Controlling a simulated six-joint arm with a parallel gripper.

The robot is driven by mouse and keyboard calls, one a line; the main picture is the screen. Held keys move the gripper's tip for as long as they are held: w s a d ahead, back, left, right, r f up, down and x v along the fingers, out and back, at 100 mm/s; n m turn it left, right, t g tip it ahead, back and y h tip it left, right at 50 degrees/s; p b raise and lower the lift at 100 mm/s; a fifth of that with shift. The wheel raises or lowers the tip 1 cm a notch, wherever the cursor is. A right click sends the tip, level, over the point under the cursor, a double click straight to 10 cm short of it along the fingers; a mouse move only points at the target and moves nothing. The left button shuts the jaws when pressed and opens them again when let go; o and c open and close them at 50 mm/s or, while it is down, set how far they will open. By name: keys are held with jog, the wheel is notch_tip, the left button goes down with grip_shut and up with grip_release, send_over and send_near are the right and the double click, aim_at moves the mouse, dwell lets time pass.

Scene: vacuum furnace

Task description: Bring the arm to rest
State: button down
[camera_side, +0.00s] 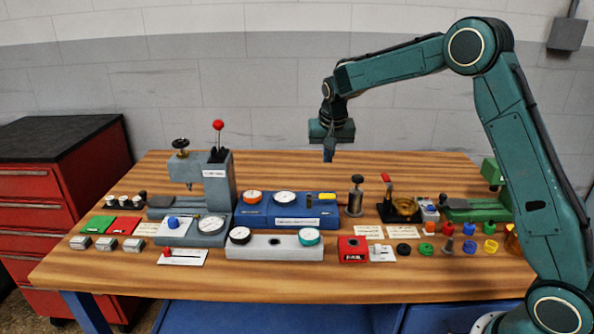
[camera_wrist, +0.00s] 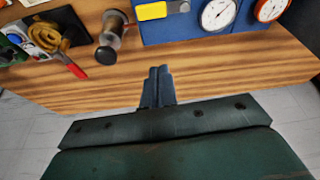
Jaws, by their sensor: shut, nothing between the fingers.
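My gripper (camera_side: 328,155) hangs pointing down above the back middle of the wooden bench (camera_side: 400,165) in the side view. It is apart from everything on the bench. In the wrist view my gripper (camera_wrist: 158,74) shows its two fingers together, with nothing between them. Bare wood at the bench's edge lies beneath the fingers there. My arm is bent, with its elbow raised high at the right of the side view.
A blue gauge box (camera_side: 290,212) and a dark plunger (camera_side: 356,197) stand in front of my gripper. A grey press (camera_side: 215,180) with a red-knobbed lever rises to the left. A brass part (camera_side: 403,206) sits to the right. The bench's back strip is clear.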

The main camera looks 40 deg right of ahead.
jog(key=shift+s+r, duration=0.1)
jog(key=shift+r, duration=0.05)
jog(key=s+a+r+n, duration=0.1)
jog(key=s+a+r, duration=0.25)
jog(key=s, duration=0.25)
jog(key=s+a+r+n+t+y, duration=0.1)
jog(key=s+a+r+n, duration=0.1)
jog(key=s+r, duration=0.3)
jog(key=s+a+r+n, duration=0.1)
jog(key=s+a+r, duration=0.15)
jog(key=s, duration=0.45)
jog(key=s+a+f+n, duration=0.1)
jog(key=s+a+n, duration=0.1)
jog(key=s, duration=0.7)
jog(key=s+a+n+t+y, duration=0.1)
jog(key=s+a+n, duration=0.1)
jog(key=s, duration=0.8)
jog(key=shift+a+f+t, duration=0.3)
jog(key=shift+f, duration=0.05)
